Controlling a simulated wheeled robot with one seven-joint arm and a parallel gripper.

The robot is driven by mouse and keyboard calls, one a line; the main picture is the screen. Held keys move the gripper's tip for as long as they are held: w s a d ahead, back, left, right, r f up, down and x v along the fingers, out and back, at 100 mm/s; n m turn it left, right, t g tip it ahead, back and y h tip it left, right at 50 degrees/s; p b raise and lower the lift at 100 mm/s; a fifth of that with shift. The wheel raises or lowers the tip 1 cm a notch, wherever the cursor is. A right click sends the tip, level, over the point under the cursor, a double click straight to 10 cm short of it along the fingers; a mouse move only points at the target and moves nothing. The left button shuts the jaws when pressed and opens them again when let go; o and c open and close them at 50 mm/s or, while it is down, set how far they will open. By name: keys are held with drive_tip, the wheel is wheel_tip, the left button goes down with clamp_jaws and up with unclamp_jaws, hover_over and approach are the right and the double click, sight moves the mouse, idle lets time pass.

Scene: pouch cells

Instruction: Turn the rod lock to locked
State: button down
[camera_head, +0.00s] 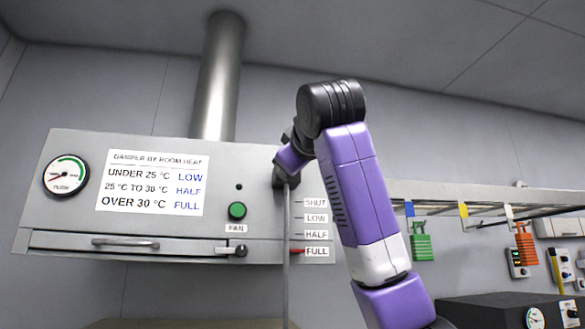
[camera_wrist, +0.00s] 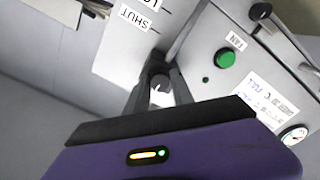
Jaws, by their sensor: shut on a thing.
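The grey damper rod (camera_head: 286,235) runs down the panel beside the SHUT, LOW, HALF and FULL labels. A red pointer (camera_head: 297,251) stands at FULL. My gripper (camera_head: 284,180) is at the upper end of the rod, above the SHUT label, and hides what it holds in the head view. In the wrist view my gripper (camera_wrist: 161,80) is shut on a small round grey knob (camera_wrist: 160,90), which seems to be the rod lock. I cannot tell from its face which way it is turned.
The grey hood (camera_head: 70,215) carries a room-heat sign (camera_head: 152,182), a dial (camera_head: 66,176), a green FAN button (camera_head: 237,211) and a handle (camera_head: 125,243).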

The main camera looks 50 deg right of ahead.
idle(0.4)
drive_tip(key=c, duration=1.1)
unclamp_jaws()
drive_tip(key=b+v, duration=0.3)
drive_tip(key=v, duration=0.4)
drive_tip(key=shift+s+a, duration=0.25)
drive_tip(key=shift+s, duration=0.1)
